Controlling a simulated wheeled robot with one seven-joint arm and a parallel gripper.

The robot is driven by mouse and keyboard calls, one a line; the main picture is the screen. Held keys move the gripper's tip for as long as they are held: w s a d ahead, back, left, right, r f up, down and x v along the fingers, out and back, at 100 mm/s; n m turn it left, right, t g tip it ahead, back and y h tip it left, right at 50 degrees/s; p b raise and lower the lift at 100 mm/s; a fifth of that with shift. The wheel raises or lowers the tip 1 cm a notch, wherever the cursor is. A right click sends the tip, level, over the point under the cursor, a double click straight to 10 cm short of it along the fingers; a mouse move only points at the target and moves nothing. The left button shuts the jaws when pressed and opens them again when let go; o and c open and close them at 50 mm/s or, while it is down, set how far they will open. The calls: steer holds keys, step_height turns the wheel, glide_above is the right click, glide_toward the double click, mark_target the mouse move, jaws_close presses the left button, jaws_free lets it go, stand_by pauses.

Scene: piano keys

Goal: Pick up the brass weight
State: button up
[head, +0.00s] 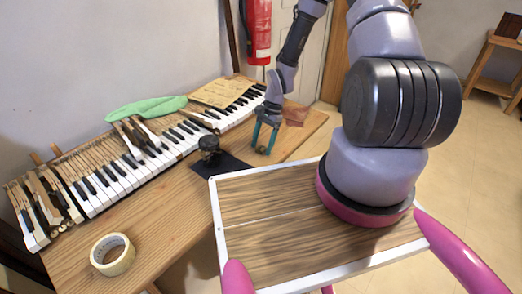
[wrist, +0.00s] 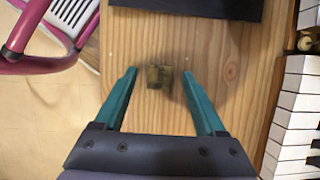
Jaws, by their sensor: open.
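The brass weight (wrist: 159,77) is a small, dull, brownish-gold block standing on the bare wooden bench top (wrist: 215,45). In the wrist view it lies between the tips of my two teal fingers, with a gap on either side. My gripper (head: 262,150) is open and empty, pointing down at the right part of the bench in the head view. There the weight is small and mostly hidden by the fingers. I cannot tell exactly how high the fingertips are above the wood.
A dark clamp-like object (head: 209,147) stands by a black mat (head: 232,167). A tape roll (head: 113,254) lies front left. My tray is close to the bench.

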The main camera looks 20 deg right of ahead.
mark_target(262, 146)
jaws_close()
step_height(262, 146, up, 10)
stand_by(0.6)
